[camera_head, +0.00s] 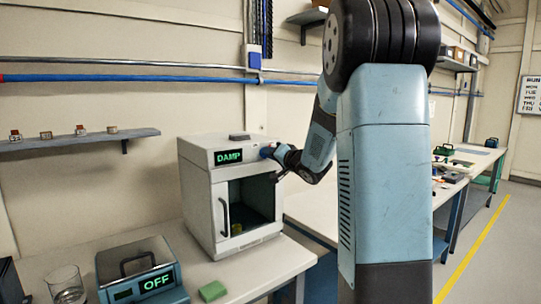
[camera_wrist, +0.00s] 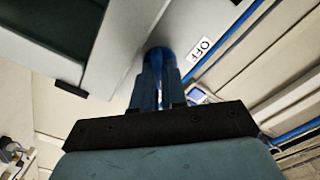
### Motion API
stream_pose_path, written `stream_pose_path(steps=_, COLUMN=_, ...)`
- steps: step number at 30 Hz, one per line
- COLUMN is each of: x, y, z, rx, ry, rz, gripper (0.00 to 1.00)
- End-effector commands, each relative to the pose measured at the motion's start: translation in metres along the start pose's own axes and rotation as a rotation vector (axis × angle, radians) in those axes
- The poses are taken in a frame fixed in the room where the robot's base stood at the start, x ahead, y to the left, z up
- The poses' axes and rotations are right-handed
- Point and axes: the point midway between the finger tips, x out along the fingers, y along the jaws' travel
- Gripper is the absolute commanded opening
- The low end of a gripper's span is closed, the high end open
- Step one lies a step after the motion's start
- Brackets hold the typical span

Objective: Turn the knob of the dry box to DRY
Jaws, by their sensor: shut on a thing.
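The dry box (camera_head: 198,182) is a light grey cabinet on the bench, with a dark window and a door handle. Its display (camera_head: 228,157) reads DAMP in green. My gripper (camera_head: 270,152) is at the upper right of the box front, beside the display. In the wrist view my gripper (camera_wrist: 160,72) is shut on a blue knob (camera_wrist: 159,53) on the light panel. The fingers hide most of the knob. An OFF label (camera_wrist: 202,49) shows just right of the knob in the wrist view. The knob's pointer cannot be made out.
A blue device (camera_head: 140,270) with an OFF display stands at the front left, near a glass (camera_head: 66,285). A green block (camera_head: 212,291) lies before the box. A shelf (camera_head: 80,142) with small items hangs on the wall. Bench space right of the box is clear.

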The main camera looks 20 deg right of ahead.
Motion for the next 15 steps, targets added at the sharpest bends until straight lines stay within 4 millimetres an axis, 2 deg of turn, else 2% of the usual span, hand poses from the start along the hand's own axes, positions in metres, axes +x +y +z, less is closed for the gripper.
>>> stream_pose_path(steps=7, x=-0.0007, y=0.0029, z=0.0011, rx=0.003, ry=-0.001, rz=0.006, gripper=0.0)
stream_pose_path(steps=8, x=-0.0007, y=0.0029, z=0.0011, rx=0.003, ry=-0.001, rz=0.006, gripper=0.14)
stream_pose_path(steps=15, x=-0.0004, y=0.0017, z=0.0005, rx=0.001, ry=-0.001, rz=0.004, gripper=0.37)
